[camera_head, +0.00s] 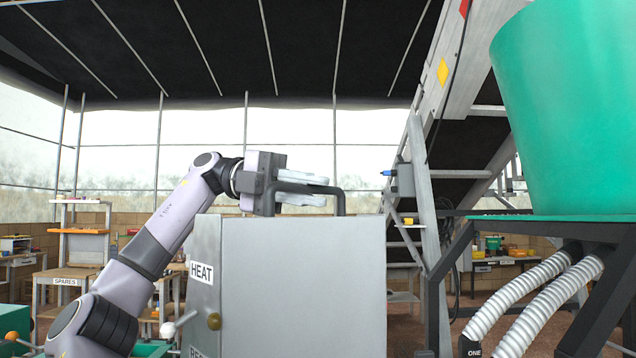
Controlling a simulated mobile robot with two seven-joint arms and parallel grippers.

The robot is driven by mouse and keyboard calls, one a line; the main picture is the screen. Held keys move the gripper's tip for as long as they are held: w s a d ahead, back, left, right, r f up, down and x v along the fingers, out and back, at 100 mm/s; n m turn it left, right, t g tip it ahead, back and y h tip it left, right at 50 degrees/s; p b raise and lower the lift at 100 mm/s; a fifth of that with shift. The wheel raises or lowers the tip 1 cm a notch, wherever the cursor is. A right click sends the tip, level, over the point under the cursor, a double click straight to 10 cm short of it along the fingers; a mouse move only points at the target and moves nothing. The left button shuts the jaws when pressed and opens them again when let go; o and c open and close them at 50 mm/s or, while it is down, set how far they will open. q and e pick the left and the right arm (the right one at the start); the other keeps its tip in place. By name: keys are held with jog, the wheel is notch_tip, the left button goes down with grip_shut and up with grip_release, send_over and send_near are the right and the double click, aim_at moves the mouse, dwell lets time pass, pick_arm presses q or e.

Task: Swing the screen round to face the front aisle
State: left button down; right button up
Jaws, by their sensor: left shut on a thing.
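A large grey metal box (300,285) stands in the middle of the camera_head view. Its narrow left side carries a HEAT label (201,272), a partly cut-off second label and a brass knob (213,321). A dark bar handle (340,202) rises from its top. My left gripper (318,190) is above the box top, its two pale fingers lying level and shut on the handle. No lit display shows on the sides I see, and I cannot tell whether this box is the screen. My right gripper is out of view.
A green hopper (570,110) on a dark frame (456,250) fills the right, with white ribbed hoses (520,293) below. A sloping conveyor (455,75) rises behind the box. Workbenches, one marked SPARES (66,282), stand back left. A ball-ended lever (168,330) sits left of the box.

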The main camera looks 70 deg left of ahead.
pick_arm(q)
jog(key=shift+s+d+m+g+h+p, duration=0.1)
jog(key=shift+s+m+g+h+p, duration=0.3)
jog(key=shift+m+g+h+p, duration=0.4)
jog(key=shift+g, duration=0.3)
jog(key=c, duration=1.1)
grip_release()
jog(key=shift+s, duration=0.1)
jog(key=p+v, duration=0.2)
jog(key=v, duration=0.5)
jog(key=shift+s, duration=0.1)
